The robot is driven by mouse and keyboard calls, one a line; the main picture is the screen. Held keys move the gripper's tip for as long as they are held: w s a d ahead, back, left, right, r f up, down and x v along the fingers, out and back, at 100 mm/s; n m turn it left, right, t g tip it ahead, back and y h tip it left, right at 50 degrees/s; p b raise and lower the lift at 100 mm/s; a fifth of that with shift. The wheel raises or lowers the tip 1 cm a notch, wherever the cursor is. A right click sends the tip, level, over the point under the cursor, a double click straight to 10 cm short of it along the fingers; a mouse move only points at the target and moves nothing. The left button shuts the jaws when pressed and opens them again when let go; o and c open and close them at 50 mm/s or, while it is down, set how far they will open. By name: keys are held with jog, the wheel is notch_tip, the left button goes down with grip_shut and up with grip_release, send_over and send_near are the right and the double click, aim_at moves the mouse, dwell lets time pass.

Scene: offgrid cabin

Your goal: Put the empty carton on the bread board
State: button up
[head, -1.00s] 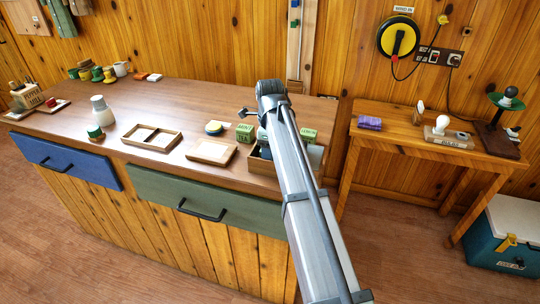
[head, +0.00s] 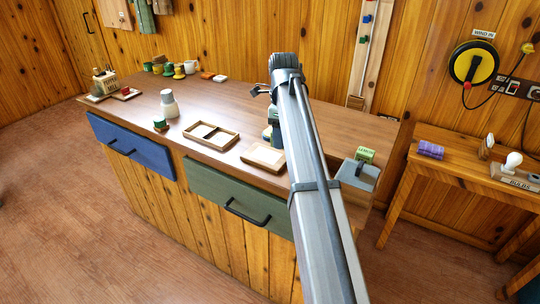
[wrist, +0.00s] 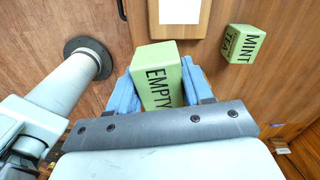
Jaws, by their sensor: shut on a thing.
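The green carton marked EMPTY (wrist: 160,85) is between the blue fingers of my gripper (wrist: 157,68), which is shut on it, in the wrist view. In the head view my arm hides most of the gripper and the carton, over the right part of the counter. A wooden piece with a white middle (wrist: 203,20) shows beyond the carton in the wrist view.
A mint tea carton (wrist: 243,44) stands right of my gripper. A two-part wooden tray (head: 210,136), a white bottle (head: 169,104) and a green-topped jar (head: 160,124) stand left of the board.

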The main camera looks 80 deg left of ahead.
jog(key=r, duration=0.1)
send_over(266, 155)
jog(key=shift+f+m, duration=0.5)
jog(key=shift+f, duration=1.9)
jog(key=shift+f+m, duration=0.5)
jog(key=shift+f, duration=1.9)
jog(key=shift+f, duration=0.1)
jog(key=o, duration=1)
notch_tip(266, 155, up, 12)
